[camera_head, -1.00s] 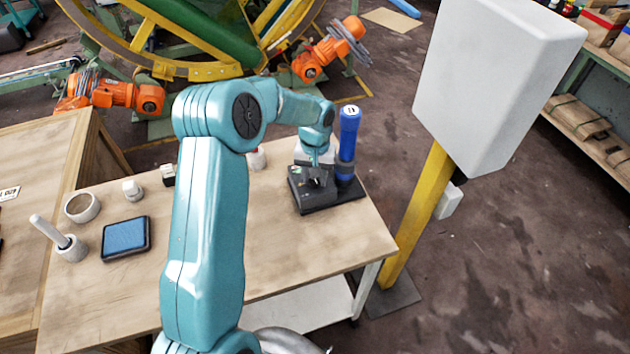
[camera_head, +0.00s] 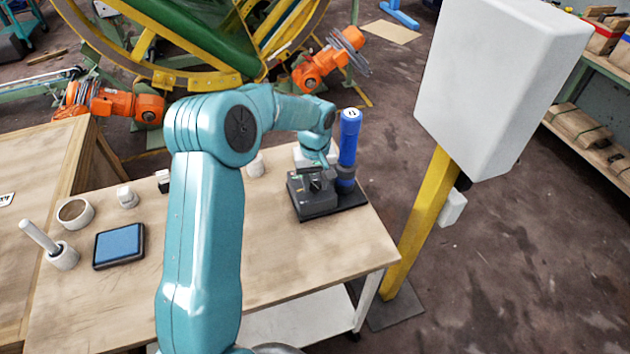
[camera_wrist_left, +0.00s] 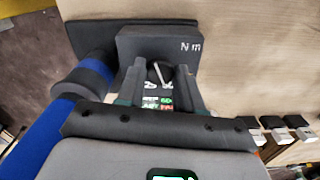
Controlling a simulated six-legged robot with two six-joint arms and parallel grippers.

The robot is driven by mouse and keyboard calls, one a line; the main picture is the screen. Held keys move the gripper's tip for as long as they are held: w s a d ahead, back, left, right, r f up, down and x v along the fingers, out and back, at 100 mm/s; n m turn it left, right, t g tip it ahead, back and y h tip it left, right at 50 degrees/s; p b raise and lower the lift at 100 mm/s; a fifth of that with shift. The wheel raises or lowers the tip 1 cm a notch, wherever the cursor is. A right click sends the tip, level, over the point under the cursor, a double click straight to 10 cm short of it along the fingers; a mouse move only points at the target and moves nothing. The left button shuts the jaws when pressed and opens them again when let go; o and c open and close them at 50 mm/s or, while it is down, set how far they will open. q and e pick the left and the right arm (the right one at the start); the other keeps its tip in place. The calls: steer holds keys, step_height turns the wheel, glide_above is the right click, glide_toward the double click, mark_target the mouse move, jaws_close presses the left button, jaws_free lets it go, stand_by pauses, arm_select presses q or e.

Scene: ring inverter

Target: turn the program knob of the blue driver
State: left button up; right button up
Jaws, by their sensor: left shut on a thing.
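The blue driver (camera_head: 348,143) stands upright at the right of a dark grey base unit (camera_head: 317,209) on the wooden table. In the left wrist view the driver's blue body (camera_wrist_left: 52,130) runs along the left side, beside a dark block marked with letters (camera_wrist_left: 165,47). My left gripper (camera_head: 317,180) reaches down onto the top of the base unit, left of the driver. In the left wrist view its fingers (camera_wrist_left: 160,88) are shut around a small part with a pale pointer line, which looks like the knob. My right gripper is in neither view.
The wooden table (camera_head: 275,265) also carries a blue pad (camera_head: 119,245), a tape ring (camera_head: 75,212), a white pot with a stick (camera_head: 62,256) and a small white jar (camera_head: 127,196). A grey cabinet on a yellow post (camera_head: 418,225) stands right of the table.

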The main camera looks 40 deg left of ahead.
mark_target(315, 185)
arm_select(q)
steer(key=shift+w+a+r, duration=0.1)
steer(key=shift+a+r, duration=0.05)
steer(key=o, duration=1)
steer(key=shift+o, duration=0.2)
step_height(315, 185, up, 16)
